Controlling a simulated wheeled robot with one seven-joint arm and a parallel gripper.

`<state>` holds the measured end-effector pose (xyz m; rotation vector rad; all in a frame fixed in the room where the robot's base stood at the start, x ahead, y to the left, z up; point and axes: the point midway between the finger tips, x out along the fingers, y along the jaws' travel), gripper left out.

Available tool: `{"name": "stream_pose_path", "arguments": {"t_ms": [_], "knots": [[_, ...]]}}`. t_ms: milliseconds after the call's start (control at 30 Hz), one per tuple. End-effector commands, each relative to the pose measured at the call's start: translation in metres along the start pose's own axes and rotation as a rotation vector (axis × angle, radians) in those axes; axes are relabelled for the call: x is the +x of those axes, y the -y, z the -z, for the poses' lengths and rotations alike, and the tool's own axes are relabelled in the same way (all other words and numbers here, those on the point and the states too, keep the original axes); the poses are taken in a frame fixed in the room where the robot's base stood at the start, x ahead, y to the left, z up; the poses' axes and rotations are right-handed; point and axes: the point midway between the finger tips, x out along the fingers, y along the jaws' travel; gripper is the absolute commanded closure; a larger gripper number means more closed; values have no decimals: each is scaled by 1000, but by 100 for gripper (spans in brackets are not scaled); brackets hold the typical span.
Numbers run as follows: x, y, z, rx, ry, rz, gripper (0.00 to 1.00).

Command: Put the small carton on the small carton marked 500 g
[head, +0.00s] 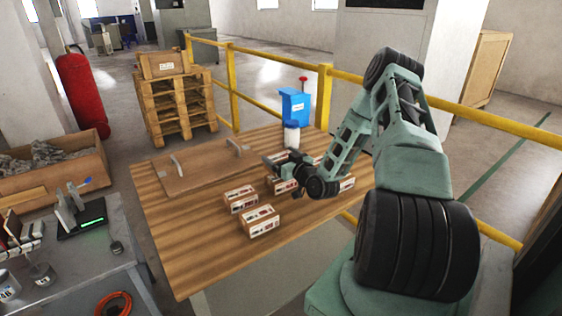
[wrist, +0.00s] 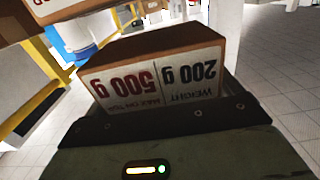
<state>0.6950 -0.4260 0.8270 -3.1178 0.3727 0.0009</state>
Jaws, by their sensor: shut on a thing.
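My gripper (head: 284,170) is shut on a small brown carton, seen close up in the wrist view (wrist: 155,75). Its white label reads upside down there: "weight 200 g" and "max on top 500 g". In the head view my gripper is over the back part of the wooden table, and my wrist hides part of the cartons there. Two small cartons with white labels stand at the front, one nearer (head: 260,222) and one behind it (head: 241,200). Their print is too small to read in the head view. Another carton (wrist: 62,8) shows at the wrist view's top left, cut off.
The table (head: 190,255) has bare wood at its front. A brown board with two handles (head: 200,166) lies at the back left. A white bottle (head: 291,136) and a blue container (head: 294,107) stand at the back, near a yellow railing (head: 325,95).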

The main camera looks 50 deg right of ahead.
Motion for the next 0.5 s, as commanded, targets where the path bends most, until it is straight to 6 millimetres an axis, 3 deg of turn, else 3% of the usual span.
{"name": "stream_pose_path", "arguments": {"t_ms": [133,500], "knots": [[0,0,-14,0,-2,1,42],[0,0,-19,-1,-2,1,42]]}}
